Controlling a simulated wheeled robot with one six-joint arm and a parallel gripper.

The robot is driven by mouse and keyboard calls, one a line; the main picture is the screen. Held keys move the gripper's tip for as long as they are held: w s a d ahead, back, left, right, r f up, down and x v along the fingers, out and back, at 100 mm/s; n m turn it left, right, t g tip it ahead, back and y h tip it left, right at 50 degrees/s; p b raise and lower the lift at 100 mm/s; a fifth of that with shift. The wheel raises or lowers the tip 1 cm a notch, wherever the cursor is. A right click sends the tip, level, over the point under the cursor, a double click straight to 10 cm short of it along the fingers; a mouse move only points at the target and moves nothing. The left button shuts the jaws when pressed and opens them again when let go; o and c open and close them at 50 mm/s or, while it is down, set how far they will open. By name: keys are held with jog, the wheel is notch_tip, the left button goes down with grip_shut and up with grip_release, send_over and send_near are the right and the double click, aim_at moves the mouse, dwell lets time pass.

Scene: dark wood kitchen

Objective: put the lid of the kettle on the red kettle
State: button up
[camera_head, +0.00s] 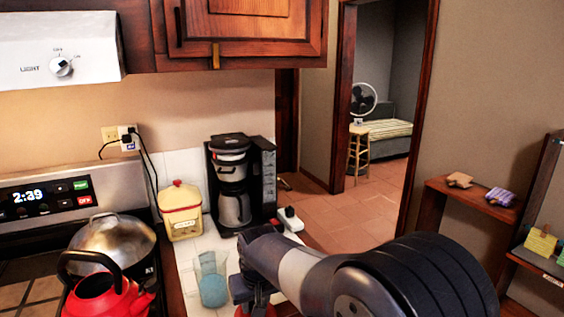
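The red kettle (108,301) stands on the stove at the lower left, with a black arched handle. My arm reaches in from the lower right, and my gripper (250,291) points down over the counter, right of the kettle. A small red piece (262,308), possibly the kettle lid, shows at the bottom edge directly under my gripper. The fingertips are mostly hidden, so I cannot tell whether they hold it.
A silver lidded pot (113,245) stands behind the kettle. A blue translucent cup (212,281) is on the white-tiled counter between kettle and gripper. A yellow canister (181,212) and a coffee maker (236,190) stand farther back. A white power strip (290,220) lies beyond my wrist.

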jog(key=s+d+f+m+h, duration=0.1)
jog(key=d+f+m, duration=0.3)
jog(key=d+f, duration=1.3)
jog(key=s+d, duration=0.1)
jog(key=d, duration=0.3)
jog(key=shift+s+d+f+m, duration=0.2)
jog(key=shift+f+m, duration=0.1)
jog(key=shift+f, duration=0.1)
jog(key=shift+a, duration=0.1)
